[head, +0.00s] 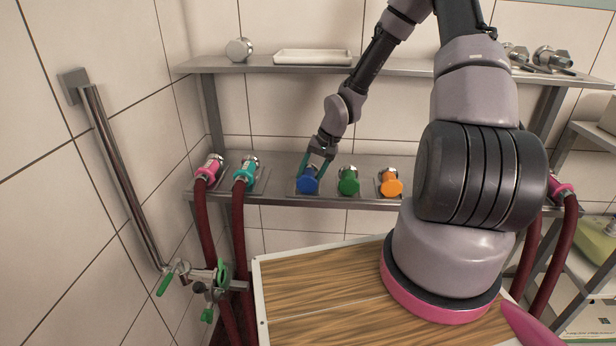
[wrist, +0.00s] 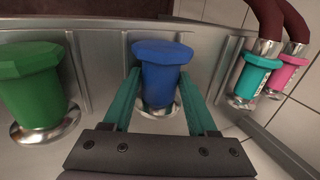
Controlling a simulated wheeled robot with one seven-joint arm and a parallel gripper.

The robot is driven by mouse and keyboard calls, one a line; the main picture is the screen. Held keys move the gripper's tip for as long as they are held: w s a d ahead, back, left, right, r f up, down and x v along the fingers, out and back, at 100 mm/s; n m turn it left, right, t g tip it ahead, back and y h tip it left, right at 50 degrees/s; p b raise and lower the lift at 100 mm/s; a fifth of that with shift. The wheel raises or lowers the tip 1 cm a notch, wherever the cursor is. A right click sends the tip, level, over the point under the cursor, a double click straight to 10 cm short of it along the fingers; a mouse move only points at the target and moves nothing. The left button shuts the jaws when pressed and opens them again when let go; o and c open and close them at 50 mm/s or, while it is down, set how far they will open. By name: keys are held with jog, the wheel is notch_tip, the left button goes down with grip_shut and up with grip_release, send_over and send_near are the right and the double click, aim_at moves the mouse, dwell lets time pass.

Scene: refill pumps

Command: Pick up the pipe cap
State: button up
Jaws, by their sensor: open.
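Three coloured pipe caps stand in a row on the lower metal shelf: a blue cap (head: 307,183), a green cap (head: 348,183) and an orange cap (head: 391,184). My gripper (head: 314,166) is open, with its teal fingers reaching down at the blue cap. In the wrist view the blue cap (wrist: 162,66) stands between the two fingers of my gripper (wrist: 160,84), one on each side. I cannot tell whether the fingers touch it. The green cap (wrist: 32,88) shows at the left there, on a silver ring.
Pink (head: 209,168) and teal (head: 245,172) hose couplings stand left of the caps, with dark red hoses hanging down. An upper shelf (head: 260,63) runs above, holding a white tray (head: 313,57) and metal fittings. A wall pipe (head: 122,180) with green-handled valves is at left.

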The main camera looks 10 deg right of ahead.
grip_shut()
